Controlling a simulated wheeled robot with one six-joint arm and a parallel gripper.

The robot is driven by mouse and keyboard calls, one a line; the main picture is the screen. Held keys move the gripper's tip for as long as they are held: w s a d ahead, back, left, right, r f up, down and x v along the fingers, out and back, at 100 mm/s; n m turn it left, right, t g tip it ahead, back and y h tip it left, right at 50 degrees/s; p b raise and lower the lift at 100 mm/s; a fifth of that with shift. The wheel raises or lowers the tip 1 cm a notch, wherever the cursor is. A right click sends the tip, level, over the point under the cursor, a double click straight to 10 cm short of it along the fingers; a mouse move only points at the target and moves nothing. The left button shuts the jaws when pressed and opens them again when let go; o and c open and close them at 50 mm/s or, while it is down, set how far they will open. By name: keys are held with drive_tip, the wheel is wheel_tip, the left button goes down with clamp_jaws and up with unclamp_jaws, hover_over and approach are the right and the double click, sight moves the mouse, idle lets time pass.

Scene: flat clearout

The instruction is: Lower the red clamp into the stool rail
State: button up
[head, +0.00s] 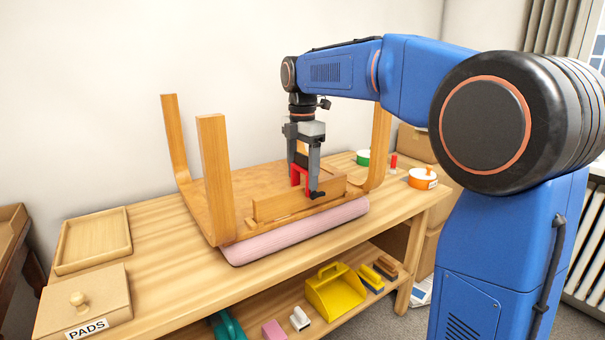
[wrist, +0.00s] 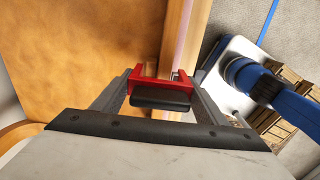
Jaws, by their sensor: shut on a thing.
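A wooden stool lies upside down on the workbench, its legs (head: 213,165) pointing up. Its rail (head: 285,203) runs along the near side and shows as an upright wooden strip in the wrist view (wrist: 178,35). My gripper (head: 304,180) is shut on the red clamp (head: 297,174) at the rail. In the wrist view, the red clamp (wrist: 135,84) with its black part (wrist: 160,103) sits between my two fingers, its red arms pointing at the rail. I cannot tell whether the clamp touches the rail or straddles it.
A pink padded roll (head: 300,229) lies along the stool's near edge. A wooden tray (head: 93,240) and a PADS box (head: 85,300) stand left. Green (head: 363,158) and orange (head: 422,178) containers stand right. A yellow dustpan (head: 335,293) lies on the lower shelf.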

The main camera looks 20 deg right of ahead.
sight(303, 185)
drive_tip(key=shift+f, duration=1.9)
idle(0.8)
drive_tip(key=o, duration=1.3)
drive_tip(key=shift+r, duration=0.1)
wheel_tip(303, 185, up, 17)
drive_tip(key=shift+r, duration=0.1)
